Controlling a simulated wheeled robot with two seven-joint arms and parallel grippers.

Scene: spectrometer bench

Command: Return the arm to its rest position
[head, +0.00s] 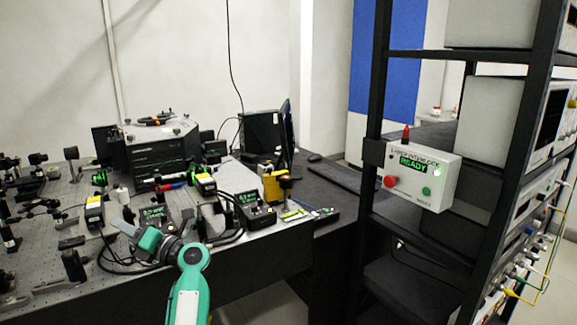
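My green and white arm enters from the bottom edge in the head view and bends left over the front of the optical bench.
The perforated optical bench (62,212) carries several mounts, cables and small display boxes (256,211). A large black instrument (160,145) stands behind. A dark desk with a monitor (287,135) is beyond. At right, a black rack (369,150) holds a white READY interlock box (422,175).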

